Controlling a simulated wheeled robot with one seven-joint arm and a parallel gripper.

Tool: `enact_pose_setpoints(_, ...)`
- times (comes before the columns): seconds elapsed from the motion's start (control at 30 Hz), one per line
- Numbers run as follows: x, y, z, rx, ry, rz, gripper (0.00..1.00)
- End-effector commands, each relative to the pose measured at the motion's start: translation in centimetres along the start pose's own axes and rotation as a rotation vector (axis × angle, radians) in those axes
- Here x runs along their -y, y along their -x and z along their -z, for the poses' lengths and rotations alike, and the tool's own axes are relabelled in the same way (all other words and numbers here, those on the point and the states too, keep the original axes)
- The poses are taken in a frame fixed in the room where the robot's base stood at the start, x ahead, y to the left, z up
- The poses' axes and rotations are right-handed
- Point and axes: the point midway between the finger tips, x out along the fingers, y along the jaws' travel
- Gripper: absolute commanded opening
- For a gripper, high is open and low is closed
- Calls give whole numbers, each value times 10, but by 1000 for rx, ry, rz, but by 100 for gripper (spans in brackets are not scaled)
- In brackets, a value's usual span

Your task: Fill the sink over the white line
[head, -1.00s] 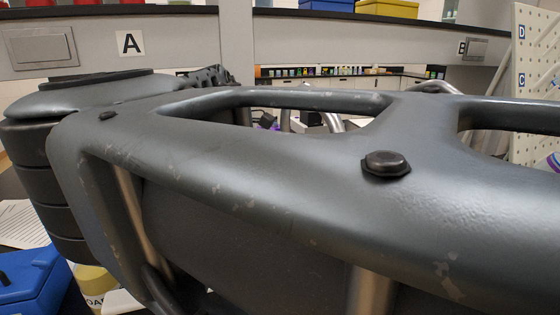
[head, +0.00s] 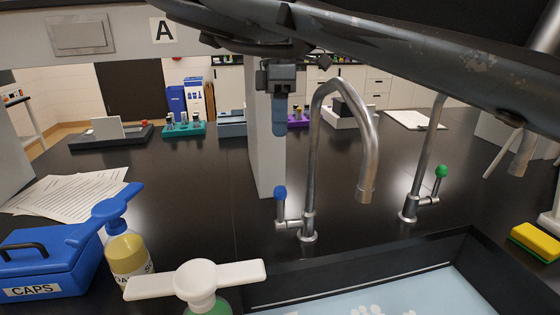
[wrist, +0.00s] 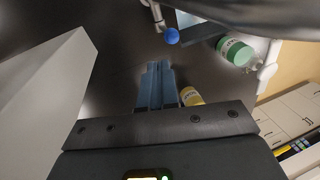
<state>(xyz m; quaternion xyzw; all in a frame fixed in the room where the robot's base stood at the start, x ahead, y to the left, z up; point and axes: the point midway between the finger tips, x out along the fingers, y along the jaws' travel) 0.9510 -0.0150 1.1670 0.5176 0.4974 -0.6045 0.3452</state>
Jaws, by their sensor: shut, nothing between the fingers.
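My gripper (head: 279,130) is shut and empty, pointing down above the blue tap knob (head: 280,193), with a gap between. Its blue fingers (wrist: 155,88) lie together in the wrist view, where the blue knob (wrist: 172,36) is beyond them. The blue-knob tap (head: 314,150) has a curved metal spout; no stream shows below it. A second tap (head: 423,165) has a green knob (head: 441,171); my arm hides its top. The sink (head: 350,268) is at the bottom right, partly cut off. A thin white line (head: 440,266) runs along its back wall, just above a light blue surface (head: 420,292).
A grey post (head: 266,165) stands close behind my gripper. A white-topped green bottle (head: 203,290), a yellow soap bottle (head: 128,250) and a blue CAPS box (head: 45,268) stand left of the sink. A yellow sponge (head: 537,241) lies at right. The dark counter (head: 185,190) is clear mid-left.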

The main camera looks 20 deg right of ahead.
Motion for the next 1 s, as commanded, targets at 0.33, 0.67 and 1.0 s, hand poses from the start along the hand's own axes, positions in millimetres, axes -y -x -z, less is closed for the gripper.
enact_pose_setpoints(0.33,1,-47,1,-1,1,2,0)
enact_pose_setpoints(0.67,0,-92,0,0,0,1,0)
enact_pose_setpoints(1.0,0,-99,0,1,0,-1,0)
